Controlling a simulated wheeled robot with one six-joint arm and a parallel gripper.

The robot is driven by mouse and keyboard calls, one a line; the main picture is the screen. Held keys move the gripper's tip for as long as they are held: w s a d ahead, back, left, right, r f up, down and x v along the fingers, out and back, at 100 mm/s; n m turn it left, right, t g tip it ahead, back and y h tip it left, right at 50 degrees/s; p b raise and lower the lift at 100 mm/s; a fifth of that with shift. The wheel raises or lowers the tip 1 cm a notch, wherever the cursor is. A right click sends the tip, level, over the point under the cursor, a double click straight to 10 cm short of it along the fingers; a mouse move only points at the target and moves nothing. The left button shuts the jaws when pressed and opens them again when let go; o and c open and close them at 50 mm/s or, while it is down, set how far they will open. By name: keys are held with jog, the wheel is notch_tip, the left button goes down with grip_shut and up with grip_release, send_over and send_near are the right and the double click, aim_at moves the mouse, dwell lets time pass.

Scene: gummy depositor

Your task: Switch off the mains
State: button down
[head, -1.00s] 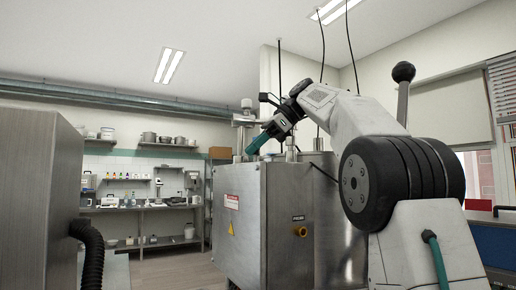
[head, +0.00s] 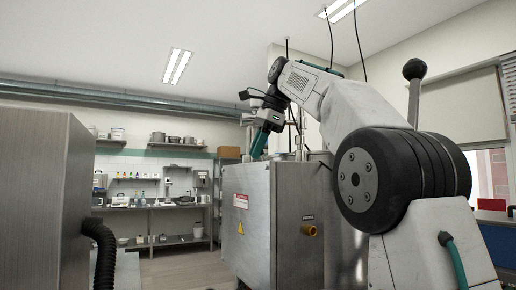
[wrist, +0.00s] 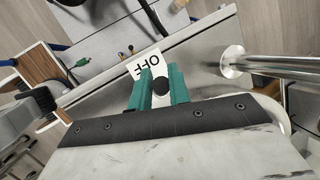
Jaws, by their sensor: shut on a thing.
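The steel cabinet (head: 262,222) stands mid-picture in the head view, with a warning label and a yellow triangle on its front. My gripper (head: 257,155) points steeply down at its top; what it grips there is hidden. In the wrist view, my gripper's teal fingers (wrist: 161,80) are shut on a round black knob (wrist: 161,87). A white plate marked OFF (wrist: 148,61) lies just beyond the fingertips. The knob's setting cannot be told.
A shiny upright pipe (wrist: 275,66) rises close to the right of my fingers. A steel housing (head: 40,200) with a black hose (head: 104,250) stands at the left. A bench with shelves (head: 160,206) lines the far wall, with open floor before it.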

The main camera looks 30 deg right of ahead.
jog(key=c, duration=1.3)
grip_release()
jog(key=shift+c, duration=0.2)
jog(key=shift+w+r, duration=0.1)
jog(key=shift+r, duration=1.7)
jog(key=s+a+r, duration=0.1)
jog(key=s+a, duration=0.1)
jog(key=s, duration=1.4)
jog(key=shift+r, duration=0.2)
jog(key=shift+a, duration=0.1)
